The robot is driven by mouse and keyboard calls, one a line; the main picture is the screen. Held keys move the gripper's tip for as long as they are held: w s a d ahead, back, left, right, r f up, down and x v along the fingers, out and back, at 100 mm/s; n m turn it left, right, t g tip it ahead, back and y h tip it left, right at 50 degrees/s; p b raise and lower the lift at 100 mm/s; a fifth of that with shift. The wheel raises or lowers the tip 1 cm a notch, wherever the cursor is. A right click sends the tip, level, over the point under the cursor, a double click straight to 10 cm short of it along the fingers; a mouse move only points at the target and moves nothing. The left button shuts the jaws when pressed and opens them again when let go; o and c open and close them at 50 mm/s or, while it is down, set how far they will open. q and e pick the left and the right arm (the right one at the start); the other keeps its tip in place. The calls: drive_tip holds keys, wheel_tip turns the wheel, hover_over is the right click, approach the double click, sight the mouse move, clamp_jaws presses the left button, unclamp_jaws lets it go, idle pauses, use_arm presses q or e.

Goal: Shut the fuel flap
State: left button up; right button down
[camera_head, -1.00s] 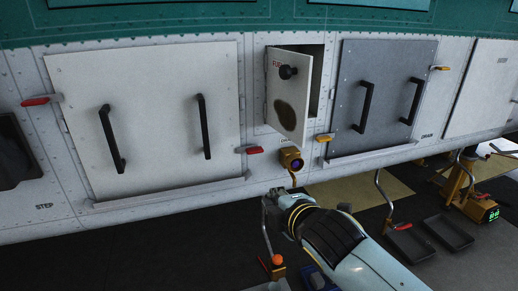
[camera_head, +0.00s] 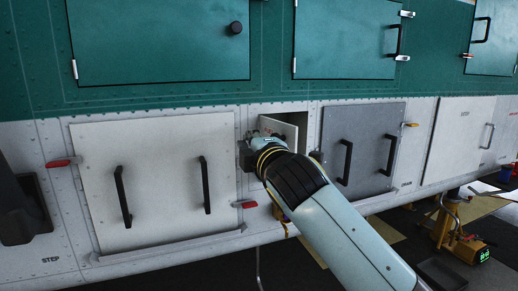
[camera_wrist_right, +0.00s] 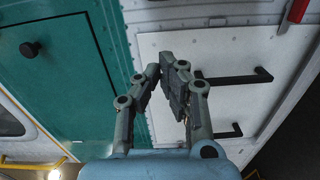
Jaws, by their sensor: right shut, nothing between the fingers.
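The fuel flap (camera_head: 283,127) is a small pale door on the white lower hull, standing open from its dark recess (camera_head: 301,120). My right gripper hides most of its lower part in the head view. My right gripper (camera_head: 246,151) is shut and empty, in front of the hull at the flap's left side; I cannot tell whether it touches the flap. In the right wrist view my right gripper's fingers (camera_wrist_right: 169,75) are together with nothing between them, and the flap cannot be made out there. My left gripper is not in view.
A large white panel (camera_head: 150,195) with two black handles is left of the flap, a grey panel (camera_head: 361,130) with two handles right of it. Red latches (camera_head: 248,204) stick out from the hull. Teal doors (camera_head: 160,45) are above. A yellow stand (camera_head: 455,240) is at lower right.

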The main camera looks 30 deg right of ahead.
drive_tip(key=d, duration=0.4)
drive_tip(key=shift+s+f, duration=0.1)
drive_tip(key=shift+p, duration=0.35)
